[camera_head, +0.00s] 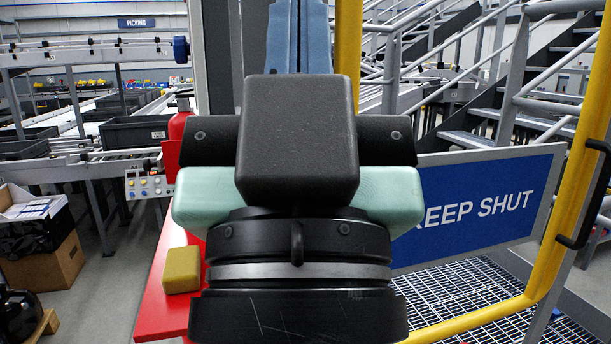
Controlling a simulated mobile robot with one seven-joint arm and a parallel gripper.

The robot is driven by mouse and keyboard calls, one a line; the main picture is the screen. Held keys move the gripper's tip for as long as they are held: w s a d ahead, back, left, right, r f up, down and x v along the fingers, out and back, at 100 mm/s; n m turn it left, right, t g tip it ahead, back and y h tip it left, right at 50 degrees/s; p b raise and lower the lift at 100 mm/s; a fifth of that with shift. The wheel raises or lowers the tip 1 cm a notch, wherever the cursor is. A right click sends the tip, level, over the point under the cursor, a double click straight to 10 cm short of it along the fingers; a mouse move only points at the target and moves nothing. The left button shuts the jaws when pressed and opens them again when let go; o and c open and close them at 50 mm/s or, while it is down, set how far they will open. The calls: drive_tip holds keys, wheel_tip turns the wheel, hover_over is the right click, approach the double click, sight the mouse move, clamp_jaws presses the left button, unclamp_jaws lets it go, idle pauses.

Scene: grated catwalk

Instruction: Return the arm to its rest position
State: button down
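My gripper (297,30) fills the middle of the head view, seen from behind and pointing away. Its black round wrist with a metal ring is at the bottom, with a pale teal hand and a black box above it. Two light blue fingers rise behind the box and stand side by side at the top edge. They look shut, and I see nothing held between them. The finger bases are hidden behind the black box. The rest of my arm is out of view.
A yellow block (182,270) lies on a red surface (160,308) left of my wrist. A yellow-framed gate with a blue "KEEP SHUT" sign (480,205) stands at the right, above grating (470,298). A cardboard box (45,262) and conveyors are at the left.

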wheel_tip(320, 180, up, 14)
drive_tip(key=p, duration=1.1)
drive_tip(key=shift+f+p, duration=0.2)
drive_tip(key=shift+p, duration=0.15)
drive_tip(key=shift+d, duration=0.1)
